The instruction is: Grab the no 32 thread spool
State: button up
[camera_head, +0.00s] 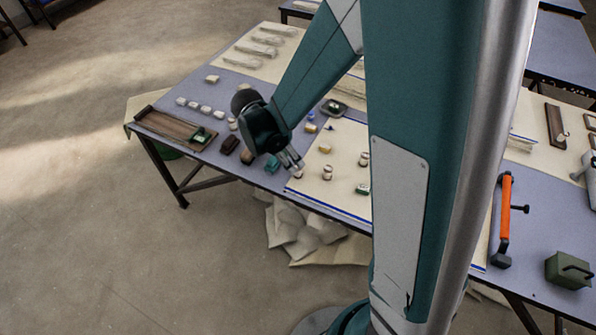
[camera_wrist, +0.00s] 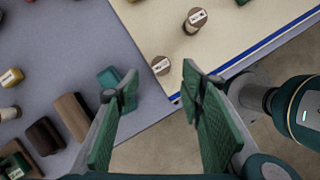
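Several small spools with pale labels stand on the cream cloth, and I cannot read their numbers surely, so I cannot tell which is no 32. In the wrist view, one spool (camera_wrist: 160,65) shows its round labelled top near the cloth's blue-edged corner. A brown-and-white spool (camera_wrist: 193,22) stands farther up. In the head view, spools (camera_head: 327,173) and (camera_head: 364,159) stand right of my gripper (camera_head: 293,162). In the wrist view my gripper (camera_wrist: 159,77) is open, its green-padded fingers apart and empty. The near spool appears between the fingertips, apparently beyond them.
Dark brown blocks (camera_wrist: 73,117) and a teal block (camera_wrist: 112,78) lie on the grey-blue table left of the cloth. A wooden tray (camera_head: 150,120) stands at the table's left end. The table's front edge is close to the gripper.

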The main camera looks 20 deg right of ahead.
aim_at(297, 168)
jog(key=shift+x, duration=1.15)
jog(key=shift+b, duration=0.3)
jog(key=shift+b+x, duration=0.9)
jog(key=shift+x, duration=1.7)
jog(key=c, duration=0.9)
